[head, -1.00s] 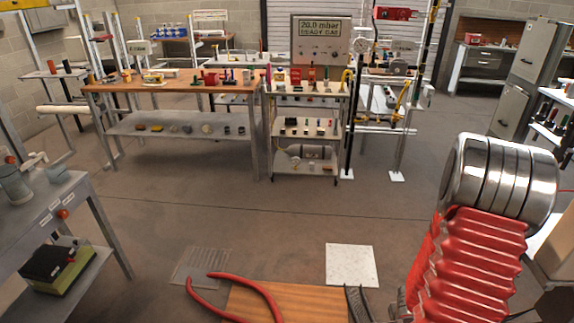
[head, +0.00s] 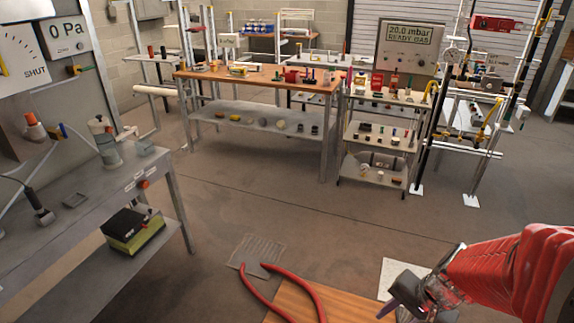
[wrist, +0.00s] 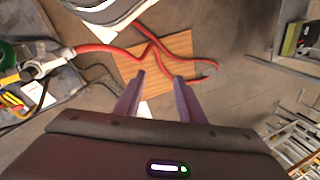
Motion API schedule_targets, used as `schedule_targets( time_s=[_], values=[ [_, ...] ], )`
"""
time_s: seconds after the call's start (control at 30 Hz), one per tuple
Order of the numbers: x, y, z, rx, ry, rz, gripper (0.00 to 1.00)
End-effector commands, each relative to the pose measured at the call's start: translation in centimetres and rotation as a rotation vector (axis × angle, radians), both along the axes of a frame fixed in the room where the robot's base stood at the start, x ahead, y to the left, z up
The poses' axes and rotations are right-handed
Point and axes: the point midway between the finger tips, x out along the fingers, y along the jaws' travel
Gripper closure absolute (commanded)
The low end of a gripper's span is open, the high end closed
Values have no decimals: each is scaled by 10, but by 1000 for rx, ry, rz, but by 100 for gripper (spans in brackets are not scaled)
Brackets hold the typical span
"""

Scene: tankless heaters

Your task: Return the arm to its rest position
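My arm, in a red ribbed sleeve, reaches in from the right edge of the head view. My gripper (head: 388,308) is at its lower left end, above the floor near the wooden board (head: 293,301). In the wrist view, the two purplish fingers of my gripper (wrist: 157,78) stand apart with nothing between them. The wooden board (wrist: 172,55) shows beyond the fingertips, with a curved red tube-like part (wrist: 150,42) across it. Part of my arm's middle is cut off by the frame edge.
A grey bench (head: 70,215) with a gauge panel stands close on the left. A wooden-topped workbench (head: 255,78) and a trolley (head: 385,139) stand at the back. A white floor tile (head: 392,272) lies beside my gripper.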

Motion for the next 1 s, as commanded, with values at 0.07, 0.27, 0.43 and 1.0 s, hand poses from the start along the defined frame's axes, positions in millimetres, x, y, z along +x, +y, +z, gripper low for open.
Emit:
schedule_targets(
  time_s=[0.07, 0.27, 0.43, 1.0],
  values=[
    [-4, 9, 16, -32, -7, 75, 64],
    [-19, 24, 51, -115, -15, 238, 64],
    [-30, 34, 79, -199, -35, 359, 64],
    [-46, 76, 175, -443, -286, 639, 64]
  ],
)
